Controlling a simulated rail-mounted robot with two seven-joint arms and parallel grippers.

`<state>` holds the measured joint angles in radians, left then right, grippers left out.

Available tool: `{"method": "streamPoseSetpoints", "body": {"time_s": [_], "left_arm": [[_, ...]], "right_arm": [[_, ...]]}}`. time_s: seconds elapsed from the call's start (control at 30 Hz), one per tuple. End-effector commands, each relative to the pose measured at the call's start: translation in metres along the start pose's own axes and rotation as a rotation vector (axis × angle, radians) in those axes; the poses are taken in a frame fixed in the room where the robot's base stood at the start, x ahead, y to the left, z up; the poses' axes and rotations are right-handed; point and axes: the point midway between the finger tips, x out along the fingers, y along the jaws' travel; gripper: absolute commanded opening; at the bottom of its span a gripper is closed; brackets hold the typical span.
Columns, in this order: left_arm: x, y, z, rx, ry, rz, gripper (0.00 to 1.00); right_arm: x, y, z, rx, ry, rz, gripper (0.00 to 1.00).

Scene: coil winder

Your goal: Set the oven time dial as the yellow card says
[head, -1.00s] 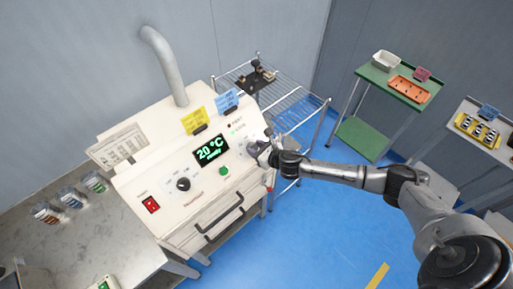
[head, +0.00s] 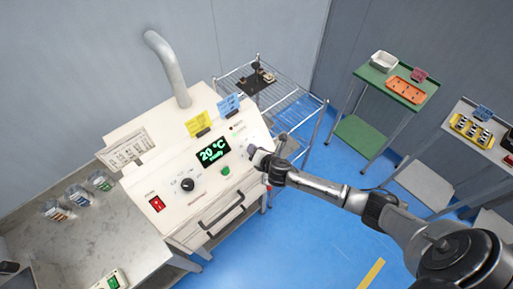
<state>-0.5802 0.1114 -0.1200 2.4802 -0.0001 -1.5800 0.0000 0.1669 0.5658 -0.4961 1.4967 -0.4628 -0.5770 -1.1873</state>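The oven (head: 185,208) is a cream box with a sloping front panel, and its display (head: 213,151) reads 20 °C in green with a smaller line beneath. The yellow card (head: 198,123) stands on its top edge; its writing is too small to read. A black dial (head: 187,185) sits on the left of the panel, and a green button (head: 225,171) is right of it. My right gripper (head: 257,155) is against or just in front of the panel's right part, right of the display. It hides what is there, and no second dial shows clearly. My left gripper is out of view.
A blue card (head: 229,103) stands beside the yellow one. A red switch (head: 157,204) is at the panel's left and a handle (head: 222,214) below. A wire rack (head: 290,108) stands behind right. Glass jars (head: 77,195) stand on the left bench. The blue floor is open.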

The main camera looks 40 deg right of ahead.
Motion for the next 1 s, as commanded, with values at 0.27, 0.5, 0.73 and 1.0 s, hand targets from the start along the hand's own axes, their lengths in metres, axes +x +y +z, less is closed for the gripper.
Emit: {"method": "streamPoseSetpoints", "body": {"time_s": [0.27, 0.5, 0.73, 1.0], "left_arm": [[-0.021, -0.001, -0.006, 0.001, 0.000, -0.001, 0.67], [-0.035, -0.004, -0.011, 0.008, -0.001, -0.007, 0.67], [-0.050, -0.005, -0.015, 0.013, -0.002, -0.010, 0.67], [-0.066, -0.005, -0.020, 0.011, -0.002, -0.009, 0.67]], "right_arm": [[-0.001, 0.004, 0.002, 0.256, -0.015, -0.073, 0.15], [-0.001, 0.005, 0.003, 0.475, -0.029, -0.137, 0.15], [-0.001, 0.005, 0.003, 0.683, -0.040, -0.198, 0.15], [-0.001, 0.005, 0.002, 0.920, -0.055, -0.270, 0.15]]}}
